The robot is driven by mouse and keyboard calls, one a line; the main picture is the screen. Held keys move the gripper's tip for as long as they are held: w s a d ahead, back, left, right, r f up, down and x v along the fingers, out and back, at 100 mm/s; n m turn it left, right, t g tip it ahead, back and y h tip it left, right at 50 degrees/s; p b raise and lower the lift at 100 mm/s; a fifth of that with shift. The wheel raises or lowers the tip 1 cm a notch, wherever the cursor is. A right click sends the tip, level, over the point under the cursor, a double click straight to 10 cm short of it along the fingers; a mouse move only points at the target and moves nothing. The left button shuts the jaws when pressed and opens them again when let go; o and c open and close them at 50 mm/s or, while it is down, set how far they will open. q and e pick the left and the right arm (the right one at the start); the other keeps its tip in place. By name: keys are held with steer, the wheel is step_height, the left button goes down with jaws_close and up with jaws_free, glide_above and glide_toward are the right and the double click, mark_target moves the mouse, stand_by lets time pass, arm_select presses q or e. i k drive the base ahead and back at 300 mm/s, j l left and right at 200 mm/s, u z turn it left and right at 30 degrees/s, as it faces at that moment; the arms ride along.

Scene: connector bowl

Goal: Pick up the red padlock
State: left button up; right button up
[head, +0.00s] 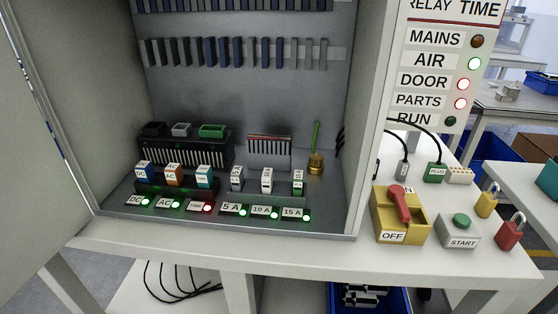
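The red padlock (509,233) stands on the white table at the right, near its right edge. Its grey shackle points up and leans slightly to the right. It is just right of the grey START box (460,231) and in front of the yellow padlock (487,200). Neither of my grippers shows in the head view.
A yellow switch box (401,218) with a red handle marked OFF stands left of the START box. Behind are a green plug (434,172) and a beige connector block (461,175). The open grey cabinet (225,222) fills the left. A blue bin (371,298) sits below the table.

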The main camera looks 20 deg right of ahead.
mark_target(508, 235)
steer(key=z, duration=2.2)
